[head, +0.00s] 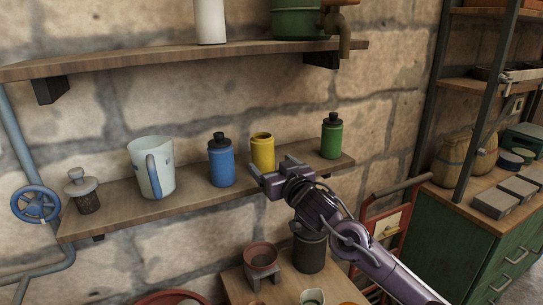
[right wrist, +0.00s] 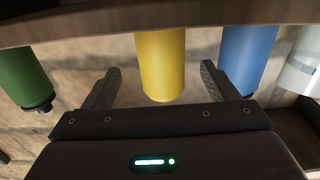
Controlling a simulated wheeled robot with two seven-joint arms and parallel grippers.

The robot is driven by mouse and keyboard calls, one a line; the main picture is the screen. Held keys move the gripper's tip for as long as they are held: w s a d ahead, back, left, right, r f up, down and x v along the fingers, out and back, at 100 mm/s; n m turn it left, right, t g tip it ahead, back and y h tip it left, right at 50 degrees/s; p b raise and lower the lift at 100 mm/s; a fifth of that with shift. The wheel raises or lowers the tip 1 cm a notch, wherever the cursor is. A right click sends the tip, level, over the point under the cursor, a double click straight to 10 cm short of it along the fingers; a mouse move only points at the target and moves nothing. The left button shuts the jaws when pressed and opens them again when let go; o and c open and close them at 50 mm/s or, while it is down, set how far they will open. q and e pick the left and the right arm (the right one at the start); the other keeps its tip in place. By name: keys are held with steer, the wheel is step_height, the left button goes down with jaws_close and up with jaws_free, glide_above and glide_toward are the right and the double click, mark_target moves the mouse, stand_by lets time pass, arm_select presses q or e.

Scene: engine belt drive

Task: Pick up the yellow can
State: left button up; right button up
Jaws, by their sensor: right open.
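The yellow can (head: 262,150) stands upright on the lower wooden shelf, between the blue bottle (head: 221,160) and the green bottle (head: 331,137). My right gripper (head: 273,167) is in front of the can and hides its lower part in the head view. In the right wrist view, which appears upside down, the yellow can (right wrist: 161,65) stands between the two open fingers of the right gripper (right wrist: 160,70). A gap shows on each side, so the fingers look apart from the can. My left gripper is not in view.
A white measuring jug (head: 152,170) and a small lidded jar (head: 83,192) stand left on the lower shelf (head: 120,216). An upper shelf (head: 150,60) runs above. A bench below holds a dark canister (head: 309,250) and a reddish pot (head: 261,256).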

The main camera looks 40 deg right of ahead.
mark_target(270, 161)
steer(key=p+x, duration=0.1)
steer(key=x, duration=0.2)
steer(key=shift+w+d, duration=0.2)
steer(key=shift+d, duration=0.1)
steer(key=shift+w+d+f, duration=0.1)
steer(key=shift+w+f, duration=0.1)
steer(key=shift+w, duration=0.8)
steer(key=shift+s, duration=0.1)
steer(key=c, duration=0.5)
steer(key=shift+c, duration=1.2)
steer(key=c, duration=0.5)
steer(key=shift+r, duration=2.1)
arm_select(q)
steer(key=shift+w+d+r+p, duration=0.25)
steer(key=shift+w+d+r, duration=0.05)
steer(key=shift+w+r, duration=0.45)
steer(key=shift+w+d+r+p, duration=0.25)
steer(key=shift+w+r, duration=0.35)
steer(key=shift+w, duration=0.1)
arm_select(e)
steer(key=shift+s+d+r, duration=0.1)
steer(key=shift+r, duration=2.7)
